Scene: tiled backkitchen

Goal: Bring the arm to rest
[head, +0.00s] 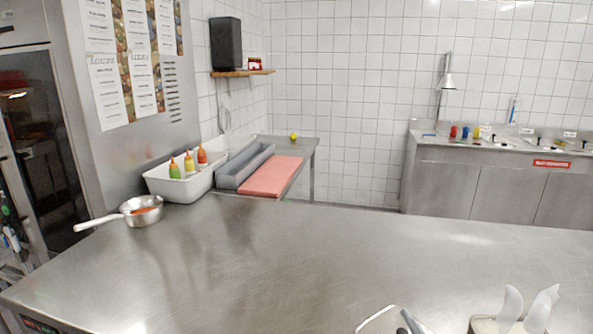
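My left gripper and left arm are not in view.
The steel worktop (260,255) is largely bare. A saucepan (141,212) with red contents stands at its left. A thin pale loop and grey piece (408,320) show at the bottom edge, unclear. A white bin (180,184) with bottles and a red board (270,177) lie behind.

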